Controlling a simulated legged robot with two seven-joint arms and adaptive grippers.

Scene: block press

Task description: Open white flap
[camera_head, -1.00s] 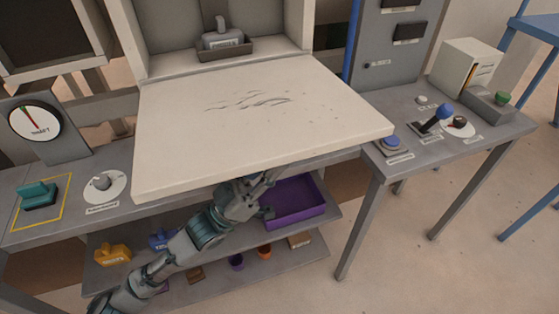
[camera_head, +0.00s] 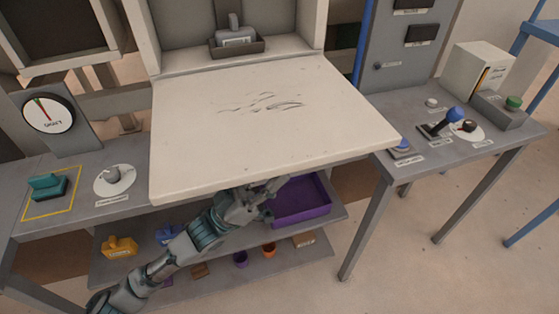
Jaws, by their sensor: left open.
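The white flap (camera_head: 330,110) is a large pale panel with dark scuff marks. It is folded down from the white cabinet behind it and sticks out toward me over the grey bench, close to level. My left gripper (camera_head: 268,190) is open under the flap's front edge, left of the purple tray. The flap hides part of its fingers, and I cannot tell whether they touch its underside. My right gripper is not in view.
A purple tray (camera_head: 302,203) sits on the shelf below the flap. A grey block (camera_head: 236,37) stands in a holder inside the cabinet. A gauge (camera_head: 48,113) and knob (camera_head: 114,178) are left; a blue lever (camera_head: 452,116) is right.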

